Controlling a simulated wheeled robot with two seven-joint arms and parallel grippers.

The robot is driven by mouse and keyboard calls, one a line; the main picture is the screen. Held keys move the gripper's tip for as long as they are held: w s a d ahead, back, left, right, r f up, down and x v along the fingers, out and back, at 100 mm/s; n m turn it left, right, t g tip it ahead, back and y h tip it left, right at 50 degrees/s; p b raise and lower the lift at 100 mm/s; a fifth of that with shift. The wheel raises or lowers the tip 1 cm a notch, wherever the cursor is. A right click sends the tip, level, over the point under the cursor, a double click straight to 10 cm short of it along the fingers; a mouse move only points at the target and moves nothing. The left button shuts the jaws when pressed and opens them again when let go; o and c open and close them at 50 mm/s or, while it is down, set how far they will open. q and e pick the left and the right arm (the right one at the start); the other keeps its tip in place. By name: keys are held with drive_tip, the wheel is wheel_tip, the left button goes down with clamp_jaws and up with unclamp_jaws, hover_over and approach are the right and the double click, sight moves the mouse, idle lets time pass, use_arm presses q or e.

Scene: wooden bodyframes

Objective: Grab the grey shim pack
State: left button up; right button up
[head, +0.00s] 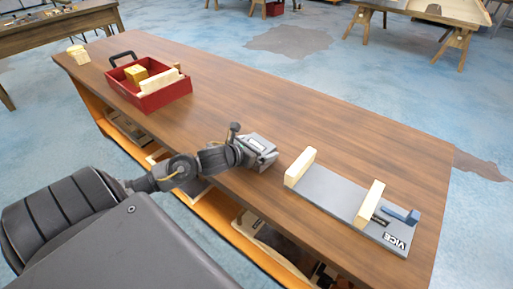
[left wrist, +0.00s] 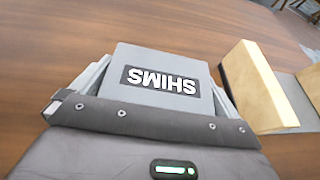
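The grey shim pack (left wrist: 160,88) is a grey block with a dark label reading SHIMS, upside down in the left wrist view. It also shows in the head view (head: 262,144), near the table's front edge, left of the vice board. My left gripper (left wrist: 162,85) has one finger along each side of the pack, and both fingers seem to touch it. In the head view my left gripper (head: 255,150) partly covers the pack. I cannot tell whether the pack rests on the table. My right gripper is in neither view.
A grey board (head: 333,193) marked VICE, with two upright wooden blocks and a blue part, lies just right of the pack. A red box (head: 165,96) with wooden pieces stands at the table's far left. The wooden tabletop (head: 270,105) behind the pack is clear.

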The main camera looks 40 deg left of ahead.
sight(258, 143)
use_arm(q)
drive_tip(key=c, duration=0.7)
drive_tip(key=shift+c, duration=0.5)
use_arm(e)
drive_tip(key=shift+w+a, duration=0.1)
use_arm(q)
drive_tip(key=shift+r, duration=0.15)
drive_tip(key=shift+r, duration=0.25)
wheel_tip(258, 143, up, 2)
drive_tip(key=shift+r, duration=0.1)
drive_tip(key=s+a+r+p, duration=0.1)
drive_tip(key=s+a+r, duration=0.7)
drive_tip(key=s+r, duration=0.2)
drive_tip(key=shift+s+p, duration=0.3)
drive_tip(key=shift+s, duration=0.45)
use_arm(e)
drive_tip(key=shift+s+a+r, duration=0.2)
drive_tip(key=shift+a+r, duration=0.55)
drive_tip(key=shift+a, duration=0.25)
